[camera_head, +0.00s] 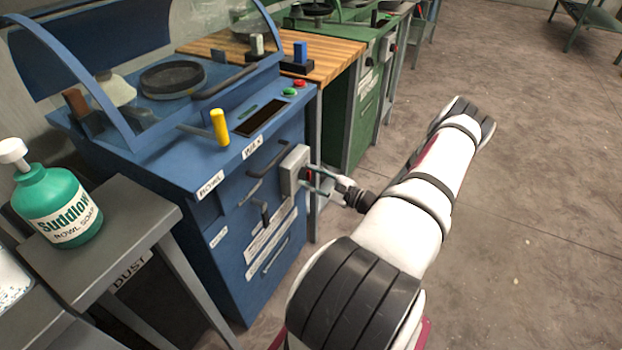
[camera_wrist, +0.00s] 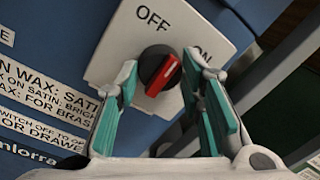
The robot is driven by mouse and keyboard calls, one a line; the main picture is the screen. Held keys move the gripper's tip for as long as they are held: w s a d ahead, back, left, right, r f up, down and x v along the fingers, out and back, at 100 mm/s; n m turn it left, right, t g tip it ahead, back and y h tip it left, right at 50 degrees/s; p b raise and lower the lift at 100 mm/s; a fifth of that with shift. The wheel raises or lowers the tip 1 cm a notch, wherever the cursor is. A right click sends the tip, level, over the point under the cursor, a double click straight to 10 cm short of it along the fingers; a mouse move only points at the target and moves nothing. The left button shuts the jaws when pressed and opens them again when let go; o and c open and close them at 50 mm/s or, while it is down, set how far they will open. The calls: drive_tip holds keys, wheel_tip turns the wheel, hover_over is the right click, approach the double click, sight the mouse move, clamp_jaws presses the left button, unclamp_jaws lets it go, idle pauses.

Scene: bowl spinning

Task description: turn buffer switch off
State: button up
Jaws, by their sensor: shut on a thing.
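The buffer switch is a round black knob (camera_wrist: 152,62) with a red bar, on a pale plate (camera_wrist: 112,62) marked OFF at the upper left and ON at the right. The red bar slants from upper right to lower left; I cannot tell which end is the pointer. In the head view the plate (camera_head: 291,172) is on the blue cabinet's right front. My gripper (camera_wrist: 161,72) is shut on the knob, one finger on each side; the fingers partly cover the ON label. In the head view my gripper (camera_head: 313,179) reaches the plate from the right.
The blue cabinet (camera_head: 215,188) carries a yellow handle (camera_head: 219,127), red and green buttons and drawer handles beside the switch. A grey table (camera_head: 130,215) with a green soap bottle (camera_head: 58,205) stands at left. Open floor (camera_head: 530,200) lies at right.

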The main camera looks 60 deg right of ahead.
drive_tip(key=shift+n+y+b, duration=0.5)
drive_tip(key=shift+n+b, duration=0.2)
drive_tip(key=shift+n, duration=3.8)
drive_tip(key=o, duration=1.2)
drive_tip(key=shift+c, duration=0.2)
drive_tip(key=shift+d, duration=0.1)
drive_tip(key=s+f, duration=0.1)
drive_tip(key=s, duration=1.1)
drive_tip(key=shift+d, duration=0.45)
drive_tip(key=shift+w, duration=0.1)
